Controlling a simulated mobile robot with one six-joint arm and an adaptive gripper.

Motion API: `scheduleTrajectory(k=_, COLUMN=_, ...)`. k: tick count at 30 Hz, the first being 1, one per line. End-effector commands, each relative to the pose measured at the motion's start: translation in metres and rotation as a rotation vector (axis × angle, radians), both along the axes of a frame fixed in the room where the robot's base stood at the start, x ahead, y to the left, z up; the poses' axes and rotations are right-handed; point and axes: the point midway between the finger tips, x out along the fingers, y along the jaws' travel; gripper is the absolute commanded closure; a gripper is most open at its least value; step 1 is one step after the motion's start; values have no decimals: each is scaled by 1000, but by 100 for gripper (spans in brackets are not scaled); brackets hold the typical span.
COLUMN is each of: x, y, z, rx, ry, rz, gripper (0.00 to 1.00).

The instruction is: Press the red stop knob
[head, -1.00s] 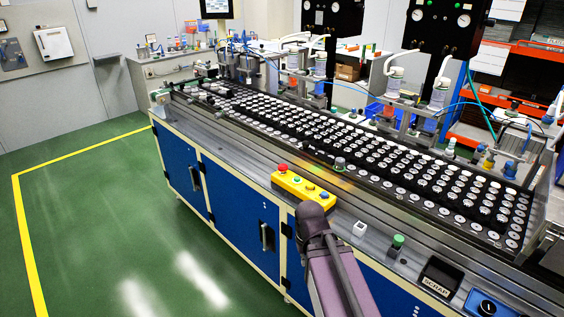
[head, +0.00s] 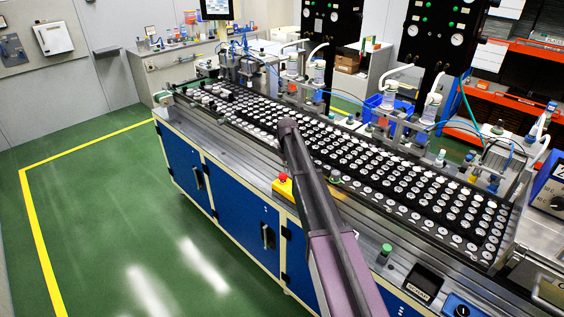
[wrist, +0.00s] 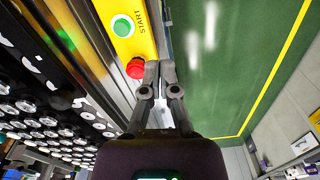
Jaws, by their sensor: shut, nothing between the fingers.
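The red stop knob (head: 283,178) stands on the end of a yellow control box (head: 284,188) at the front edge of the bench. In the wrist view the red knob (wrist: 136,68) is just left of the fingertips of my gripper (wrist: 160,67). The gripper is shut and empty. One fingertip looks close against the knob's edge; I cannot tell whether they touch or how far apart they are in height. A green start button (wrist: 122,26) shows on the yellow box (wrist: 143,42).
Rows of speaker parts (head: 400,180) fill the bench behind the box. Green floor (head: 120,215) in front of the bench is clear.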

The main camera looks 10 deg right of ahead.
Motion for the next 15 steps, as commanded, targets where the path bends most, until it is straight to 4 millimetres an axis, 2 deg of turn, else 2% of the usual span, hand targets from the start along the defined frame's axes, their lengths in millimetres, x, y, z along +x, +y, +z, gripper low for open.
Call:
scheduleTrajectory(k=1, x=32, y=0, z=18, rx=0, ry=0, rz=25, gripper=100)
scheduleTrajectory(k=6, x=82, y=-1, z=38, rx=0, ry=0, rz=102, gripper=100)
scheduleTrajectory(k=10, x=101, y=-1, z=45, rx=0, ry=0, rz=135, gripper=100)
scheduleTrajectory(k=15, x=107, y=0, z=46, rx=0, ry=0, rz=149, gripper=100)
